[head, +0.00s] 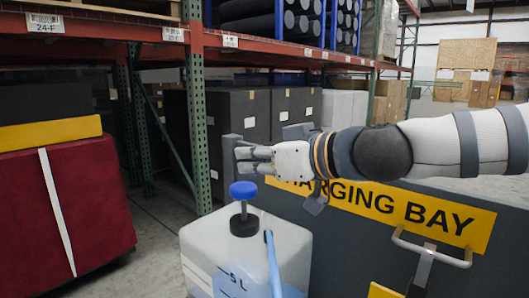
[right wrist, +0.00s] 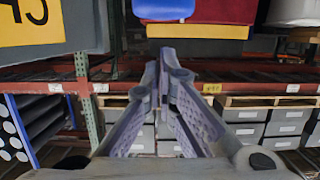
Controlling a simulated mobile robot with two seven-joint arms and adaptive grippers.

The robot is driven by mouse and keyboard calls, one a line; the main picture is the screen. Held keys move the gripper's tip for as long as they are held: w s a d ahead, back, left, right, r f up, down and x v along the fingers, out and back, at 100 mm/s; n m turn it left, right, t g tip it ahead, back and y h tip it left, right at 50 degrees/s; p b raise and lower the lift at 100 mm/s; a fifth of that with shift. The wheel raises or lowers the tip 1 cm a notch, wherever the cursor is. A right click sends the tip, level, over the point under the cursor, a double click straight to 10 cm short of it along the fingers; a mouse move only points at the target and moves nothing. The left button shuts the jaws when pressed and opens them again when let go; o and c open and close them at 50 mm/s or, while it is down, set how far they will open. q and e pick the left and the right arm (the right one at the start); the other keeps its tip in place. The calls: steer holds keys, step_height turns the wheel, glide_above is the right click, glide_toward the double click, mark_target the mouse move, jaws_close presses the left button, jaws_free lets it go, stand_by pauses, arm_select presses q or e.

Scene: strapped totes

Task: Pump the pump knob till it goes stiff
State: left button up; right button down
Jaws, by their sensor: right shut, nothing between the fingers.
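The blue pump knob (head: 243,190) sits on a thin dark rod above the black cap (head: 243,226) of a white translucent tank (head: 205,248) marked 5 L. The rod stands exposed between the knob and the cap. My right gripper (head: 240,160) is shut and empty, just above the knob, with a small gap between. In the right wrist view its closed fingers (right wrist: 160,68) point toward the blue knob (right wrist: 165,8) at the top edge. My left gripper is not in view.
A light blue hose (head: 273,265) rises at the tank's right. A grey box with a yellow CHARGING BAY sign (head: 440,216) and metal handle stands behind the tank. A strapped red tote (head: 90,200) stands at left. Racks fill the back.

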mark_target(255, 195)
steer(key=shift+d+f, duration=0.1)
steer(key=shift+f, duration=0.8)
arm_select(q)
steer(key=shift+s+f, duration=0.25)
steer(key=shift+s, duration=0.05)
arm_select(e)
step_height(255, 195, down, 5)
steer(key=b, duration=0.2)
steer(key=shift+b, duration=0.3)
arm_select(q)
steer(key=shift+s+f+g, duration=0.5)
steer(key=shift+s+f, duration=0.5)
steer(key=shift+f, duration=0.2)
arm_select(e)
steer(key=shift+s, duration=0.1)
steer(key=shift+r, duration=0.1)
steer(key=v, duration=0.7)
steer(key=shift+s+d+r, duration=0.15)
steer(key=shift+r, duration=0.05)
